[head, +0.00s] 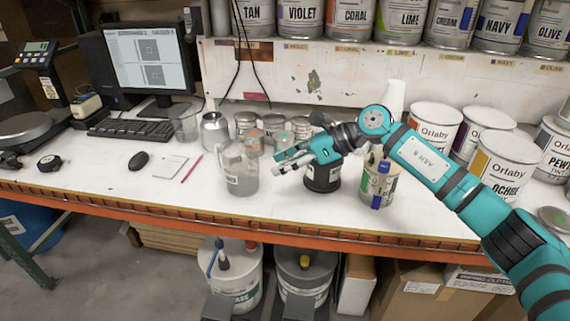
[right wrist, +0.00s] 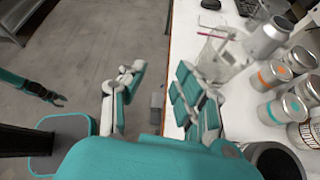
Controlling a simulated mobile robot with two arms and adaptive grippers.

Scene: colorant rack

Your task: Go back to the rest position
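My right arm comes in from the right in the head view, reaching over the bench. Its gripper (head: 286,161) is above the bench's front part, just right of a clear pitcher (head: 240,170) and in front of small cans. In the right wrist view the right gripper's fingers (right wrist: 162,88) are spread apart with nothing between them; floor and the bench edge show behind. My left gripper (right wrist: 50,97) appears small at the left of the right wrist view, over the floor; its finger opening is too small to judge. It is not in the head view.
The white bench (head: 330,215) has an orange front edge. A dark jar (head: 322,178) and a can with brushes (head: 380,185) stand near my right arm. Large paint cans (head: 434,124) crowd the right. A keyboard (head: 135,129) and scale (head: 30,126) are left.

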